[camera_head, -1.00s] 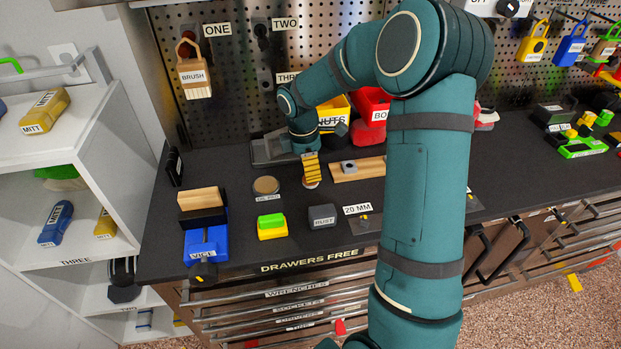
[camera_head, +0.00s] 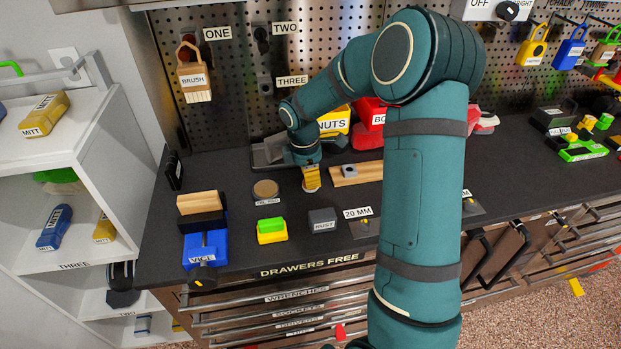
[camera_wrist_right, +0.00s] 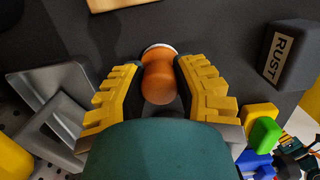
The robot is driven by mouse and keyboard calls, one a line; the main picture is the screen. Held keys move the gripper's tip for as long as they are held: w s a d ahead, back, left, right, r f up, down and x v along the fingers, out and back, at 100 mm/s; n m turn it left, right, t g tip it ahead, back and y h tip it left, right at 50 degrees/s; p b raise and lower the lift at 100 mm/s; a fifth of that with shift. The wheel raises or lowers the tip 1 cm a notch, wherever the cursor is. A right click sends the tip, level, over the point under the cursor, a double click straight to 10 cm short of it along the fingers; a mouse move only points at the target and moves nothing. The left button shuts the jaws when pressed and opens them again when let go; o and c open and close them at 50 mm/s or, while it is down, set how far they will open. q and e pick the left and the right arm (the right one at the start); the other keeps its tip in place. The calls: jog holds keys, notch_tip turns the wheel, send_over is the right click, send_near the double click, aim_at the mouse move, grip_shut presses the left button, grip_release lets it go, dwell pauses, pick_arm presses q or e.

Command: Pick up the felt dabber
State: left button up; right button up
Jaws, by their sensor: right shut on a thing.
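The felt dabber (camera_wrist_right: 158,80) has an orange rounded body and a white rim at its far end, and it shows between the yellow ridged fingers in the right wrist view. My right gripper (camera_wrist_right: 158,92) is shut on it. In the head view my right gripper (camera_head: 311,178) points down at the black bench top, with a small orange bit of the dabber (camera_head: 312,187) showing below the fingers. The dabber's base is at or very near the bench. I cannot tell whether it touches. My left gripper is not in view.
Close by are a round brown pad (camera_head: 265,188), a wooden board (camera_head: 362,173), a grey RUST block (camera_head: 322,219), a green and yellow block (camera_head: 271,230) and a grey angled tray (camera_head: 268,153). A blue vice (camera_head: 205,249) stands at the front left.

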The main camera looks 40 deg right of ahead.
jog(key=shift+s+a+r, duration=0.1)
jog(key=shift+s+r, duration=0.1)
jog(key=shift+r, duration=0.3)
notch_tip(320, 180, up, 7)
jog(key=shift+f+p, duration=0.2)
jog(key=shift+p, duration=0.7)
jog(key=s+a, duration=0.3)
jog(key=s, duration=0.2)
jog(key=s+a, duration=0.3)
jog(key=s, duration=0.3)
jog(key=s+a, duration=0.3)
jog(key=s, duration=0.3)
jog(key=shift+s+a+f, duration=0.1)
jog(key=shift+a+f, duration=0.15)
jog(key=shift+f, duration=0.1)
jog(key=shift+o, duration=1.2)
grip_shut()
